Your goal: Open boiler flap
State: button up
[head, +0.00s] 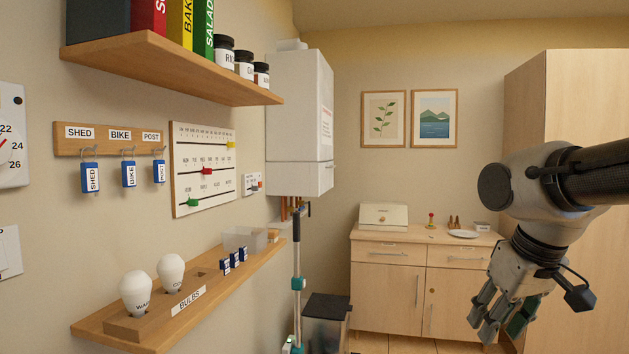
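The white boiler (298,105) hangs on the left wall near the room's corner. A seam runs across its lower part, and the panel below it, the flap (300,179), looks shut and flush with the body. A small dark handle or catch shows near the seam at the right edge. Coloured pipe ends show under the boiler. My gripper (500,328) is at the lower right, well apart from the boiler and pointing down. Its fingers look spread, with nothing seen between them.
A wooden shelf (170,70) with binders and jars juts out left of the boiler. A lower shelf (190,300) holds bulbs and a clear box. A dark bin (326,312) and an upright pole (297,265) stand below the boiler. A cabinet (388,295) is at the back.

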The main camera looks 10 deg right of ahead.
aim_at(325, 168)
jog(key=i+l+z, duration=0.15)
jog(key=i+l+u, duration=0.35)
jog(key=i+l, duration=1.05)
